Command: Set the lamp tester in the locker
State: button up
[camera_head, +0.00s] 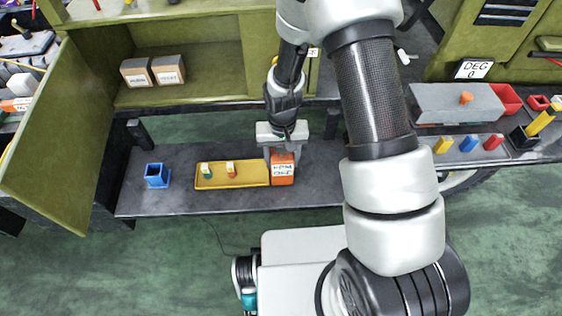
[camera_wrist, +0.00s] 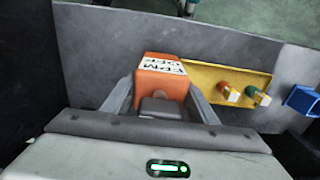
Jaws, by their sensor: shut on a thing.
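My gripper (camera_head: 281,148) is shut on an orange box (camera_head: 283,174) with a white label. The label's lettering is not clear, so I cannot confirm that this is the lamp tester. In the wrist view the box (camera_wrist: 157,80) sits between the two fingers of my gripper (camera_wrist: 160,98). It is at the dark bench, beside the end of a yellow tray; whether it touches the bench is not clear. The olive-green locker (camera_head: 215,62) stands behind the bench at the upper left. Its door (camera_head: 60,140) is swung open to the left.
Two labelled cardboard-coloured boxes (camera_head: 152,71) stand inside the locker at left; its right part is clear. The yellow tray (camera_head: 240,182) holds two small coloured pieces. A blue open holder (camera_head: 157,175) stands on the bench (camera_head: 190,203). A grey box (camera_head: 455,103) is at right.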

jog(key=shift+f, duration=0.5)
jog(key=shift+f, duration=0.2)
jog(key=o, duration=1.3)
